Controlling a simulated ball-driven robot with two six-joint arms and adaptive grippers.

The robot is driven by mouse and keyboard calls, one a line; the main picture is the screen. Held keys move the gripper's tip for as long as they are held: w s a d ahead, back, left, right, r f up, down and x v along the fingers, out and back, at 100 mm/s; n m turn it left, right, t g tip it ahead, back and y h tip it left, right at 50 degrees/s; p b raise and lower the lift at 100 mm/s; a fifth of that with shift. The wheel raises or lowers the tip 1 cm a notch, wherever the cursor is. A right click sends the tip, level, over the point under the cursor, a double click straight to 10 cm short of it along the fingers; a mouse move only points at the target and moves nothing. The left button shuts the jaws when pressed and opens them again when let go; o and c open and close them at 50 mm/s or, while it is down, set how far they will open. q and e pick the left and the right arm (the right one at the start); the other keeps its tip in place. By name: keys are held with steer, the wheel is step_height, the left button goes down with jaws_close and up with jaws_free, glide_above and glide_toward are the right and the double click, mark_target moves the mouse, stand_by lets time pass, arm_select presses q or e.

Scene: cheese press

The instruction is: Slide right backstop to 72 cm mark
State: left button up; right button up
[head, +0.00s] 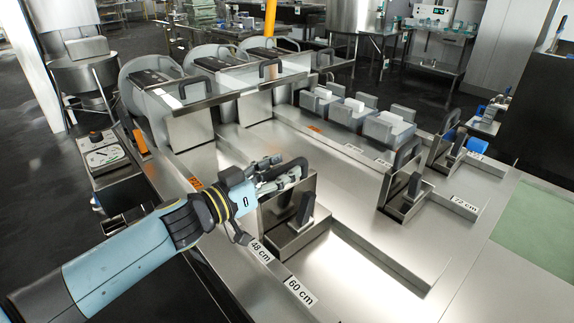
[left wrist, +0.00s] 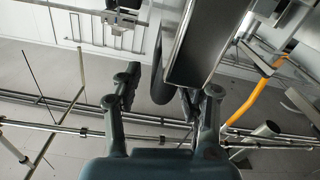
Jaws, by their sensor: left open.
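A steel backstop (head: 277,215) with a black looped handle and a dark upright knob stands near the 48 cm label (head: 261,251). My left gripper (head: 278,176) is at its handle, jaws open. In the left wrist view, a dark bar (left wrist: 196,42), seemingly the handle, shows between the open fingers (left wrist: 165,100); contact is unclear. A second backstop (head: 402,192) stands left of the 72 cm label (head: 464,204), with another (head: 441,146) behind it. I cannot tell which one the task calls right. My right gripper is not in view.
The 60 cm label (head: 301,291) is on the front rail. Several grey blocks (head: 388,130) stand at the back of the steel table. Steel presses with black handles (head: 200,88) stand at the back left. A green mat (head: 535,222) lies at the right. The central channel looks clear.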

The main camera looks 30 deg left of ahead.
arm_select(q)
steer(key=shift+x, duration=0.8)
jaws_close()
